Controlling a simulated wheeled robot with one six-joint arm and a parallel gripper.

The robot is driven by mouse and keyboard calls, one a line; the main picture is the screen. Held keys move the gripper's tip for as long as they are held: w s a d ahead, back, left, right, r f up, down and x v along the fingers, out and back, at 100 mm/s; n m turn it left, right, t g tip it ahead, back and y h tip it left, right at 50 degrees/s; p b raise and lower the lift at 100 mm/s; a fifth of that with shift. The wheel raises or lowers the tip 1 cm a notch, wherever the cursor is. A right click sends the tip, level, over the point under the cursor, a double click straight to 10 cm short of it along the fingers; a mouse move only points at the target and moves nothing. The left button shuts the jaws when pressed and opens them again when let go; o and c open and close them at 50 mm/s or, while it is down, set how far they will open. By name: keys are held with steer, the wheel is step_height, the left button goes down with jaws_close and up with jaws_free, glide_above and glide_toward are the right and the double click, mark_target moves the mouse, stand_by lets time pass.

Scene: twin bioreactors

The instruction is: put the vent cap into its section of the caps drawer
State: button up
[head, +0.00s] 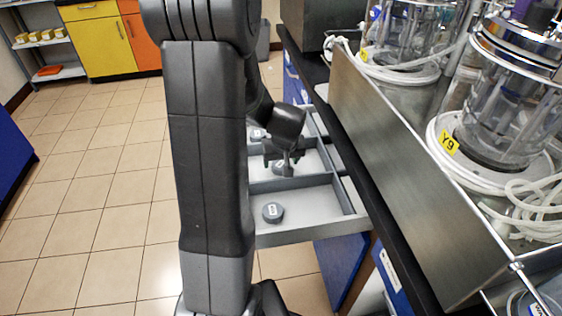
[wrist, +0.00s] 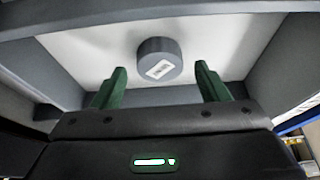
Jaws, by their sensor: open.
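The grey caps drawer (head: 300,236) is pulled out and split into sections by low walls. A round grey cap with a white label (wrist: 158,60) lies on the floor of one section, just beyond my gripper's fingertips in the wrist view. In the head view this cap (head: 279,169) is partly hidden under my gripper (head: 284,161), in the middle section. My gripper's green fingers are apart, with nothing held between them. The labels are too small to read, so I cannot tell which is the vent cap.
A dark bench edge (head: 352,178) and a tall metal panel (head: 420,185) stand right of the drawer. Glass bioreactors (head: 500,100) with coiled white tubing (head: 530,205) are behind the panel. The tiled floor (head: 100,200) at left is clear.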

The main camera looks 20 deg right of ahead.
steer(key=d+p+v, duration=0.1)
steer(key=v, duration=0.9)
steer(key=shift+s+a+r, duration=0.15)
steer(key=shift+a+r, duration=0.05)
steer(key=shift+a, duration=0.3)
steer(key=shift+o, duration=0.2)
